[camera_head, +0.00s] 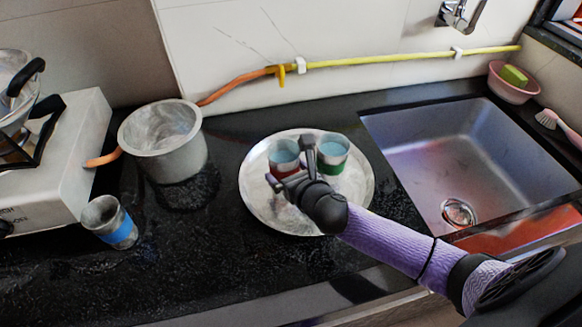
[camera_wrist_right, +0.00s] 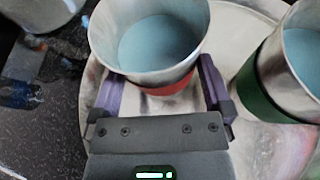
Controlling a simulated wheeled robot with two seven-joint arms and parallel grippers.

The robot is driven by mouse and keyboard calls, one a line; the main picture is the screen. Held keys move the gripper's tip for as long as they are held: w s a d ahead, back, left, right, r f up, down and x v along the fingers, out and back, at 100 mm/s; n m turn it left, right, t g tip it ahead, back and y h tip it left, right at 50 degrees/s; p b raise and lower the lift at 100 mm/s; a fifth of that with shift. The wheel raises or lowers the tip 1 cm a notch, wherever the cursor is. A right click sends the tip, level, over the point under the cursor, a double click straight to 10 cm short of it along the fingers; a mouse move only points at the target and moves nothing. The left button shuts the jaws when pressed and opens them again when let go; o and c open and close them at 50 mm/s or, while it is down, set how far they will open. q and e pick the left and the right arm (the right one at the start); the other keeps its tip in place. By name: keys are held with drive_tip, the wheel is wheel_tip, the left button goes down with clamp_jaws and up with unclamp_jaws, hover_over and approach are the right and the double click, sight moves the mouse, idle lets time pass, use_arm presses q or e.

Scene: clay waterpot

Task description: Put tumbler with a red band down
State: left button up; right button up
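The tumbler with a red band (camera_head: 283,156) is at the left of the round steel tray, upright and filled with pale blue. In the right wrist view the tumbler (camera_wrist_right: 150,70) stands between the two purple fingers of my right gripper (camera_wrist_right: 160,88). The fingers lie close along both sides, and their tips are hidden by the tumbler. My right gripper (camera_head: 292,178) reaches over the tray from the front right and appears shut on this tumbler. The tumbler's base is partly hidden, so a small gap to the tray cannot be ruled out. My left gripper is not in view.
The tray (camera_head: 262,212) also holds a tumbler with a green band (camera_head: 333,155), close to the right finger. A large steel pot (camera_head: 170,145) and a tumbler with a blue band (camera_head: 112,224) stand left. The sink (camera_head: 440,165) is right. The tray's front is bare.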

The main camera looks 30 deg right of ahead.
drive_tip(key=shift+r, duration=0.3)
drive_tip(key=p+v, duration=0.4)
drive_tip(key=v, duration=0.7)
drive_tip(key=shift+s+d, duration=0.1)
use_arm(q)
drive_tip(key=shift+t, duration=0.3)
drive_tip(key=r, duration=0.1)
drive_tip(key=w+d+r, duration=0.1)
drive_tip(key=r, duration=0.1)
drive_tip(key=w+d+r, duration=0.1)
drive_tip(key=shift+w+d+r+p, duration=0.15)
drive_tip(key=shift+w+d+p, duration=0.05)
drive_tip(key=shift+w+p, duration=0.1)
use_arm(e)
drive_tip(key=shift+s+r, duration=0.1)
drive_tip(key=shift+s, duration=0.35)
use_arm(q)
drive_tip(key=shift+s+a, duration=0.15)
